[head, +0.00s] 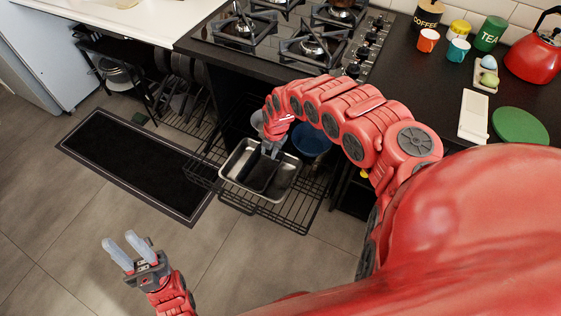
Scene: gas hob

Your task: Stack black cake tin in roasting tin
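The silver roasting tin (286,180) sits on the pulled-out wire rack below the hob. The black cake tin (260,175) is inside the roasting tin's outline, towards its middle; whether it rests on the bottom is not clear. My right gripper (271,151) points down at the cake tin's far edge, its grey fingers close together and seemingly shut on that edge. The fingertips are small and partly hidden. My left gripper (124,252) is open and empty, above the floor at the lower left, well away from both tins.
The wire rack (301,203) juts out over the floor. A blue bowl (311,140) stands behind the roasting tin, near my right arm. The hob (290,38) and counter are above, with mugs, canisters and a red kettle (533,57). A black mat (135,160) lies on open floor.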

